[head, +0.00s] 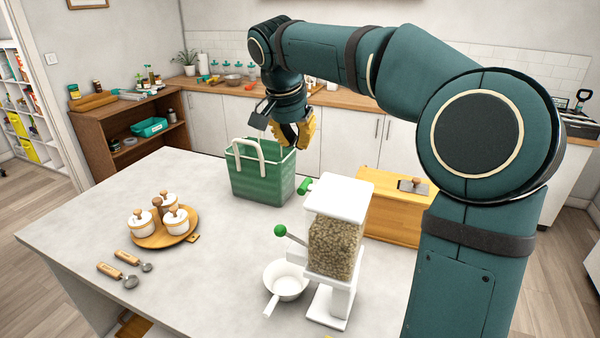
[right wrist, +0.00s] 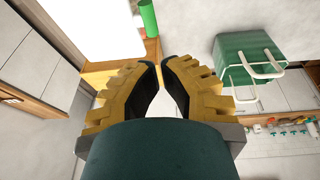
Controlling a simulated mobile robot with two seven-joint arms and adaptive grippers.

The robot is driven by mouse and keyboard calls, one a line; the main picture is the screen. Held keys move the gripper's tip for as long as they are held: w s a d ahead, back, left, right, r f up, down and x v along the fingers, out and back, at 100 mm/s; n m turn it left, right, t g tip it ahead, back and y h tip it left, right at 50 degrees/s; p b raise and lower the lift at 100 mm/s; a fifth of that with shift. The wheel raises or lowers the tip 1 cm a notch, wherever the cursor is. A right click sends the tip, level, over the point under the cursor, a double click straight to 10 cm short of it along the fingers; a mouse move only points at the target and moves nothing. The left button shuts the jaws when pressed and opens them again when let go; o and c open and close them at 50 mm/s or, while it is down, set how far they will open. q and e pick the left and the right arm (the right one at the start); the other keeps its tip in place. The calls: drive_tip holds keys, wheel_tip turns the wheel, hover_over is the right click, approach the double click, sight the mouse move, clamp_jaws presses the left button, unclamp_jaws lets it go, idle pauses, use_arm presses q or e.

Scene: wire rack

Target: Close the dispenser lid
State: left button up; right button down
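The dispenser (head: 334,246) stands on the counter, its clear hopper full of light brown grains. Its white lid (head: 340,197) is over the hopper top, with a green handle (head: 305,186) at the left edge; I cannot tell whether a gap is left under it. The green handle also shows at the top of the right wrist view (right wrist: 148,18). My right gripper (head: 298,140) is in the air behind the dispenser, above the green basket. In the right wrist view its fingertips (right wrist: 159,62) almost meet, with nothing between them. My left gripper is not in view.
A green basket (head: 262,178) stands behind the dispenser. A wooden box (head: 393,228) is to its right. A white pan (head: 286,281) sits under a green-knobbed lever (head: 281,231). A round wooden tray (head: 160,236) with jars and two scoops (head: 118,275) lie left. The counter's middle is clear.

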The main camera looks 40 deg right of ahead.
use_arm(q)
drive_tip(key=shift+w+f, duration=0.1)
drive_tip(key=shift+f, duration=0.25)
use_arm(e)
drive_tip(key=x, duration=0.8)
drive_tip(key=shift+s+a+f, duration=0.25)
drive_tip(key=shift+s+a, duration=0.05)
drive_tip(key=shift+s, duration=0.05)
use_arm(q)
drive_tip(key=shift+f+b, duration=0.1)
drive_tip(key=shift+b, duration=0.3)
use_arm(e)
drive_tip(key=shift+f+g, duration=0.3)
drive_tip(key=shift+f, duration=0.4)
drive_tip(key=shift+r, duration=0.15)
